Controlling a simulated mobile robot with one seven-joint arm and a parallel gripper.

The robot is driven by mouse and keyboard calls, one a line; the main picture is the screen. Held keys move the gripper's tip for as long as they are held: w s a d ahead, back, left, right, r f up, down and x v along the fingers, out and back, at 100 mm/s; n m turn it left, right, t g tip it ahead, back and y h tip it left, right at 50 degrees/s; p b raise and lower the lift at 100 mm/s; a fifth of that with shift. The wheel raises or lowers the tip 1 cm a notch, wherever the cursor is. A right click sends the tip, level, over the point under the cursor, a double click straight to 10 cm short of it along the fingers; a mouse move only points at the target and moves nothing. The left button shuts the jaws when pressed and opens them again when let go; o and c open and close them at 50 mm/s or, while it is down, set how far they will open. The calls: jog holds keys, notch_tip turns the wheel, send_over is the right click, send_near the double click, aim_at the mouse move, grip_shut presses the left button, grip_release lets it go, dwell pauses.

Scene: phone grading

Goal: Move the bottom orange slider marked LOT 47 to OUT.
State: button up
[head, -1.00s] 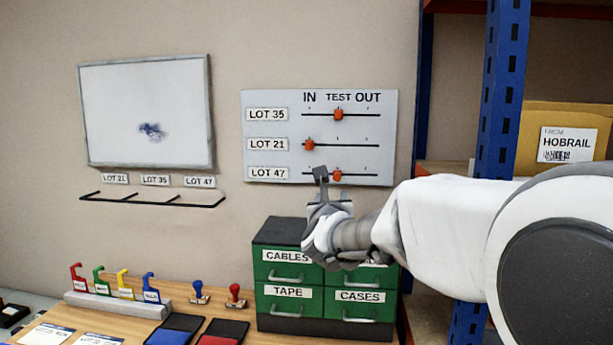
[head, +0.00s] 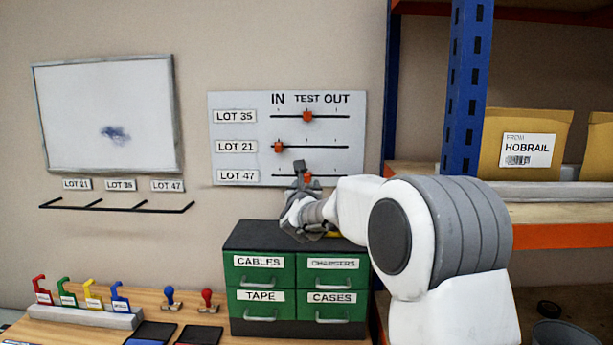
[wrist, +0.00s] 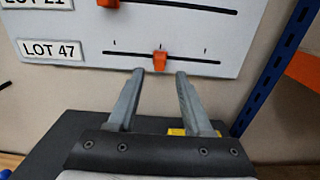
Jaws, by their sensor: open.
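The wall board (head: 345,132) has three slots under the labels IN, TEST and OUT. The bottom orange slider (wrist: 160,61), in the row marked LOT 47 (wrist: 51,50), stands at the middle tick, under TEST. In the head view it is partly hidden by my gripper. My gripper (wrist: 160,74) is open and empty, its fingertips just below the slider in the wrist view, one to each side. I cannot tell whether they touch the board. The LOT 35 slider (head: 307,116) is at TEST and the LOT 21 slider (head: 278,147) is at IN.
A green drawer cabinet (head: 297,293) with a dark top stands under the board. A yellow item (wrist: 176,132) lies on it, partly hidden. A blue shelf post (head: 464,90) is on the right. A whiteboard (head: 105,100) and a black rail (head: 115,208) are on the left.

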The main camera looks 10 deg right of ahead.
aim_at(307, 179)
jog(key=shift+w+d+p, duration=0.2)
jog(key=shift+w+p, duration=0.1)
jog(key=shift+w, duration=0.7)
jog(key=shift+w+d+p, duration=0.15)
jog(key=shift+w+p, duration=0.1)
jog(key=shift+w, duration=0.7)
jog(key=shift+w+d+p, duration=0.2)
jog(key=shift+w+p, duration=0.1)
jog(key=shift+w, duration=0.7)
grip_shut()
